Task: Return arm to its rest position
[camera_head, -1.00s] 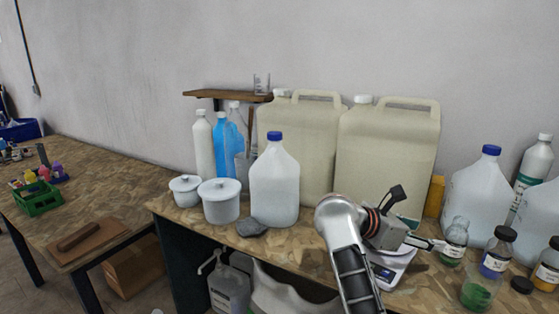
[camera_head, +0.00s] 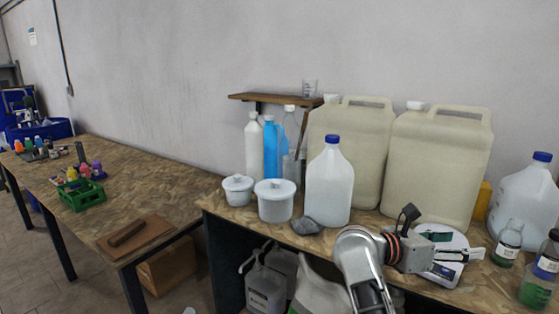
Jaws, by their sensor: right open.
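My right arm comes up from the bottom of the head view, in front of the bench. Its right gripper (camera_head: 466,254) points to the right and is open, with nothing visible between its fingers. It shows over a white scale (camera_head: 452,240) on the bench. My left gripper is not in view.
On the bench (camera_head: 400,219) stand a blue-capped jug (camera_head: 330,185), two large beige canisters (camera_head: 437,170), white lidded tubs (camera_head: 275,204) and a grey stone-like lump (camera_head: 306,226). A second table (camera_head: 150,190) at left holds a green crate (camera_head: 81,196). Containers stand under the bench.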

